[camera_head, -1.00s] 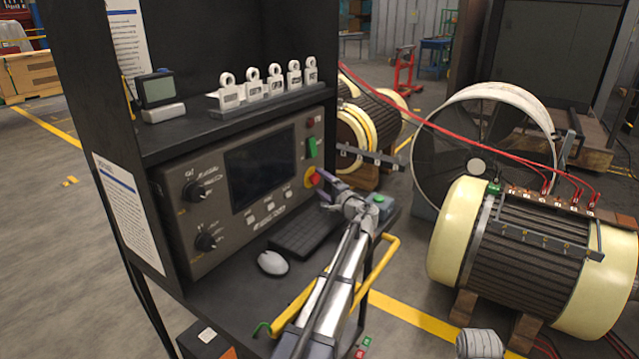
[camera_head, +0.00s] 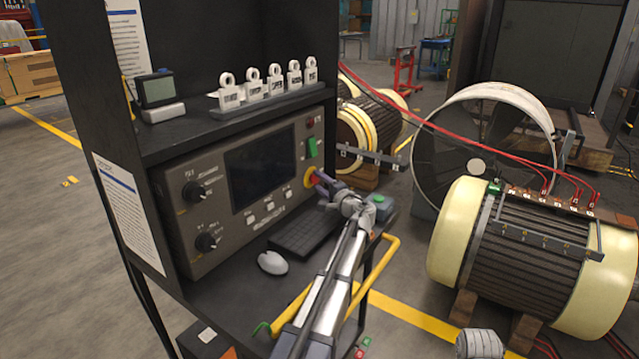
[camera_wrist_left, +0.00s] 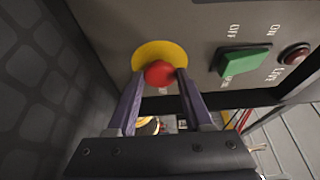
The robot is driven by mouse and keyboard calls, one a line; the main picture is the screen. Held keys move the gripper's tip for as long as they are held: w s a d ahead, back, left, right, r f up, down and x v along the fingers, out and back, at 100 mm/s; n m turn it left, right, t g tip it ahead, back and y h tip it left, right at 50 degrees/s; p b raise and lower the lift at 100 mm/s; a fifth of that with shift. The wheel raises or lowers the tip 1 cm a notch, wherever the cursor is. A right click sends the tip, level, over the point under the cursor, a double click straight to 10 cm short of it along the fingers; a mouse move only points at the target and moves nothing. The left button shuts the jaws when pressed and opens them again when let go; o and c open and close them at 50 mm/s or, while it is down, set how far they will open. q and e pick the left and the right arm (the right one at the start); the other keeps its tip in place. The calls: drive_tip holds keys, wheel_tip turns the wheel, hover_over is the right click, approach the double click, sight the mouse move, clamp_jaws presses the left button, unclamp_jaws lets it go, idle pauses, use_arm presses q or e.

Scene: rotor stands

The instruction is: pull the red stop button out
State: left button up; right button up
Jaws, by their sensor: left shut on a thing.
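The red stop button (camera_wrist_left: 160,73) sits on a yellow round plate (camera_wrist_left: 148,53) on the grey control panel. In the head view the yellow plate (camera_head: 308,179) shows at the panel's right side, and the button is mostly hidden by my fingers. My left gripper (camera_head: 321,184) is at the button, with its jaws shut on it. In the left wrist view the two fingers of my left gripper (camera_wrist_left: 160,86) stand on either side of the red head. My right gripper is not in view.
A green switch (camera_wrist_left: 243,60) and a dark red lamp (camera_wrist_left: 294,54) are beside the button. A grey box with a green button (camera_head: 378,199) stands close to my left wrist. A yellow rail (camera_head: 392,255) edges the desk.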

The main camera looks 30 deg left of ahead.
use_arm(q)
clamp_jaws()
drive_tip(key=shift+s+d, duration=0.1)
drive_tip(key=shift+d, duration=0.5)
drive_tip(key=o, duration=1.2)
unclamp_jaws()
drive_tip(key=shift+v, duration=3.9)
